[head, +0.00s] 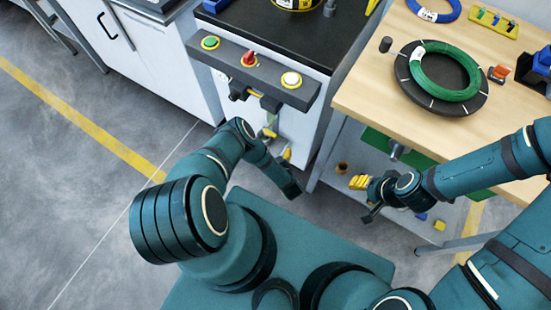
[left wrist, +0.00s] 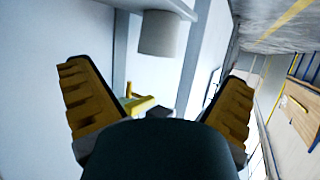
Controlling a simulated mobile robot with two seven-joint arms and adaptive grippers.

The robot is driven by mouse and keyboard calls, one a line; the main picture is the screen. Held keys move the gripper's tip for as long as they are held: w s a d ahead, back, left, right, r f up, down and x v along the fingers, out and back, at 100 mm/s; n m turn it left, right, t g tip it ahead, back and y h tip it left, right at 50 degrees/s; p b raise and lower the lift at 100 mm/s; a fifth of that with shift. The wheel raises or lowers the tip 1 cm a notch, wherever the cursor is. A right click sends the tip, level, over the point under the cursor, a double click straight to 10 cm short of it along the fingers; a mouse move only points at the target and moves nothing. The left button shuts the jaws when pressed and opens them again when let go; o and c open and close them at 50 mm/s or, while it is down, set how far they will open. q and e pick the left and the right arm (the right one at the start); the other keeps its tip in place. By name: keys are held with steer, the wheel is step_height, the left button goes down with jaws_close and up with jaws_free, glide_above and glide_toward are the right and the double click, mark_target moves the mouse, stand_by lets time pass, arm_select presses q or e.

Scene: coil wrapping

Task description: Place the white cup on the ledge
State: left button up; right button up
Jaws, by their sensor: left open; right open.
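A pale grey cylinder (left wrist: 159,33) shows at the top of the left wrist view, against a pale flat surface. It may be the white cup, but I cannot tell. I make out no clear white cup in the head view. In the left wrist view the left gripper (left wrist: 160,95) is open and empty. My right gripper (head: 360,182) is by the table's lower shelf, open.
A wooden table (head: 365,90) at the right carries a green coil (head: 445,91) on a black disc. A blue coil (head: 433,12) lies at its back. A small brown cylinder (head: 342,167) stands on the lower shelf. Floor is clear at the left.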

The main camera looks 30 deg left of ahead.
mark_target(261, 134)
arm_select(q)
steer(key=b+x, duration=0.2)
steer(key=x, duration=0.9)
steer(key=shift+w+a, duration=0.15)
steer(key=c, duration=1.3)
